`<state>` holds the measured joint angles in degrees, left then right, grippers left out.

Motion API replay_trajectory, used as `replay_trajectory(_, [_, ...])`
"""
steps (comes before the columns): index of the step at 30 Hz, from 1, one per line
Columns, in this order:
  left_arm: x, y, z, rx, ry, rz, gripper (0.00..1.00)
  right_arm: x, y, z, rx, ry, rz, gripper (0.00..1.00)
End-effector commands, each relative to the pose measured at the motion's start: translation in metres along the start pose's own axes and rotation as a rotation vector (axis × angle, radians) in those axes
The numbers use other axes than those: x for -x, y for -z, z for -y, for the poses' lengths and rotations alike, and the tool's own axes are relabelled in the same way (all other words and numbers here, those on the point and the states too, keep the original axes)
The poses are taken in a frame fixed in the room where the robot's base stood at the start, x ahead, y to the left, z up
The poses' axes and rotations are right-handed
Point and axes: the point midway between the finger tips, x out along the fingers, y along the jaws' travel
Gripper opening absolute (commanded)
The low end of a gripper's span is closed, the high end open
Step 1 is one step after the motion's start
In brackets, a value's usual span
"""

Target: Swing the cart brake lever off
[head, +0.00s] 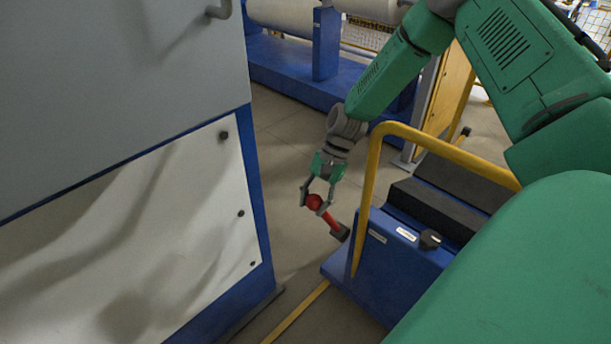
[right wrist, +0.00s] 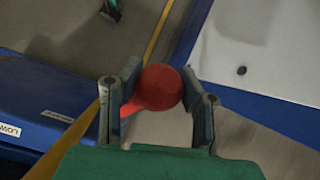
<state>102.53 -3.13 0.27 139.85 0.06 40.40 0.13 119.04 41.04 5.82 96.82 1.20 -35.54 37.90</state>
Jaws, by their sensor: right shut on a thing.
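The brake lever (head: 329,219) is a short red rod with a round red ball at its upper end and a dark pivot block at its lower end. It sticks out from the side of the blue cart (head: 372,262) and leans up to the left. My right gripper (head: 316,203) is shut on the lever's red ball. In the right wrist view the ball (right wrist: 158,87) sits between the two fingers, with the red rod running off to the lower left. My left gripper is in neither view.
A yellow rail (head: 371,185) rises from the cart close to my right wrist. A grey and white cabinet with blue edges (head: 258,190) stands at the left. Bare floor (head: 290,135) lies between. Blue roller stands (head: 290,62) are behind.

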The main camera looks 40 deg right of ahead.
Motion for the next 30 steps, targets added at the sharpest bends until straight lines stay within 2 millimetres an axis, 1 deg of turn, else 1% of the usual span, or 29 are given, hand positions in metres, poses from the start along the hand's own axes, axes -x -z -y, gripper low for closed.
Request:
replay_trajectory(1, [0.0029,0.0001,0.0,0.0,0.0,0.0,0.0,0.0057,0.0032,0.0015,0.001,0.005,-0.007,0.0])
replay_trajectory(3, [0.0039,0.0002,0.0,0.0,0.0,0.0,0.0,0.0076,0.0045,0.0012,0.002,0.005,-0.007,0.0])
replay_trajectory(16, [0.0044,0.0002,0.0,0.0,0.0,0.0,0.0,0.0099,0.0017,0.0034,0.005,0.009,-0.005,0.0])
replay_trajectory(17, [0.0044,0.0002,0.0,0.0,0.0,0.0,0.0,0.0098,0.0013,0.0036,0.005,0.009,-0.005,0.41])
replay_trajectory(18, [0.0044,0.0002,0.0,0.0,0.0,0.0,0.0,0.0096,0.001,0.0034,0.005,0.008,-0.005,0.55])
replay_trajectory(27, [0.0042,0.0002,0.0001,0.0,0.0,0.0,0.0,0.0079,0.003,0.0012,0.002,0.003,-0.003,0.56])
replay_trajectory(30, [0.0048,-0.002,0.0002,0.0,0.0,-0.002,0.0,0.0126,0.0041,0.0011,0.003,0.004,-0.003,0.56])
